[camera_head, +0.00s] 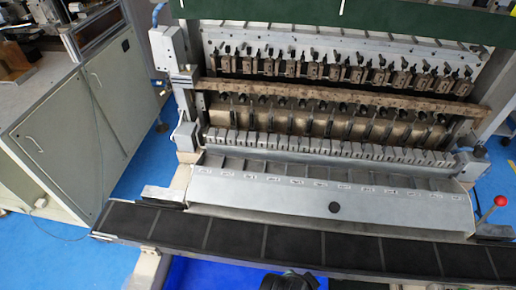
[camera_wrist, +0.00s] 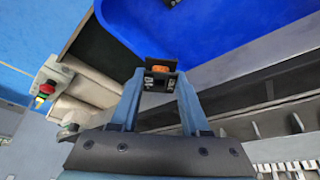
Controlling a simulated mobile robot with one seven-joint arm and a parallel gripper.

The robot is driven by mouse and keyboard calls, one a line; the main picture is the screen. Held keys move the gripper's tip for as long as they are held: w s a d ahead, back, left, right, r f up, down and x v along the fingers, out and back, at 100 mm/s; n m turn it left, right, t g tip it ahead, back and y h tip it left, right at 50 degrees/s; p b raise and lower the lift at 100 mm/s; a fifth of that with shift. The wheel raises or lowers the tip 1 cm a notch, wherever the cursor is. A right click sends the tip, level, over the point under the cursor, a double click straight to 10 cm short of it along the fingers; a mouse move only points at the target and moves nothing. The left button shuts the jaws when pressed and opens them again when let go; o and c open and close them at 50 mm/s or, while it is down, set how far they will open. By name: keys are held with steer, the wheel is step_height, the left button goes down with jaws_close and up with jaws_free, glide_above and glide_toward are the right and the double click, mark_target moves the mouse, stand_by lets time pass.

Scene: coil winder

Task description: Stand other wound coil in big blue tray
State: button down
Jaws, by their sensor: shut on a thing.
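My gripper (camera_wrist: 160,80) is shut on a small dark wound coil (camera_wrist: 158,69) with orange-copper winding, held between the blue-grey fingertips in the wrist view. The big blue tray (camera_wrist: 215,25) fills the upper part of that view, beyond the fingertips. A small dark object (camera_wrist: 172,2) shows in the tray at the top edge, cut off, perhaps another coil. In the head view the blue tray (camera_head: 205,272) shows below the machine's front shelf. A dark part of my arm or gripper covers some of it at the bottom edge. The held coil cannot be made out there.
The coil winder's black front shelf (camera_head: 230,240) runs across, just behind the tray. A red-ball lever (camera_head: 500,201) stands at right. A grey-green cabinet (camera_head: 75,130) stands at left, beside blue floor.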

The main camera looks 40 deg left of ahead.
steer(key=s+a+f+m+g+h+b, duration=0.2)
steer(key=s+a+f+m+h+b, duration=0.15)
steer(key=s+a+m, duration=0.75)
steer(key=shift+n+y, duration=0.35)
steer(key=shift+n, duration=0.55)
steer(key=f, duration=0.3)
steer(key=a+f, duration=0.1)
steer(key=f, duration=0.6)
steer(key=shift+w+a+f, duration=0.2)
steer(key=shift+a+f, duration=0.05)
steer(key=shift+f, duration=0.15)
steer(key=shift+c, duration=1.9)
jaws_free()
steer(key=v, duration=1.2)
steer(key=shift+p, duration=0.45)
